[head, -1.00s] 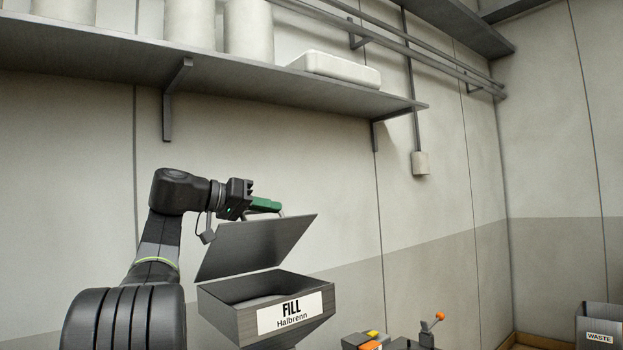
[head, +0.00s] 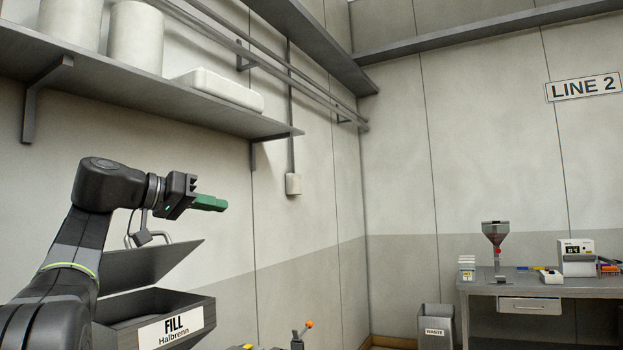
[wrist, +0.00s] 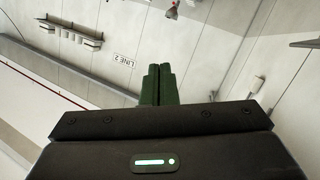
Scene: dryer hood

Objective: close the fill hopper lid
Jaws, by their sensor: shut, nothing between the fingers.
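The fill hopper (head: 170,328) is a dark grey box with a white "FILL Halbrenn" label, at the lower left of the head view. Its flat grey lid (head: 150,264) is tilted open above the box, with a clear gap at the right side. A thin loop handle (head: 133,240) stands on the lid's upper face, partly behind my wrist. My gripper (head: 222,204) is shut and empty, its green fingers above and beyond the lid's right edge, apart from it. The wrist view shows the shut fingers (wrist: 160,84) pointing at the room; the lid is not in that view.
A wall shelf (head: 150,95) with white canisters and a tray hangs above my arm. An orange-knobbed lever (head: 308,325) stands right of the hopper. A waste bin (head: 436,328) and a workbench (head: 540,288) are farther right. The air right of my gripper is clear.

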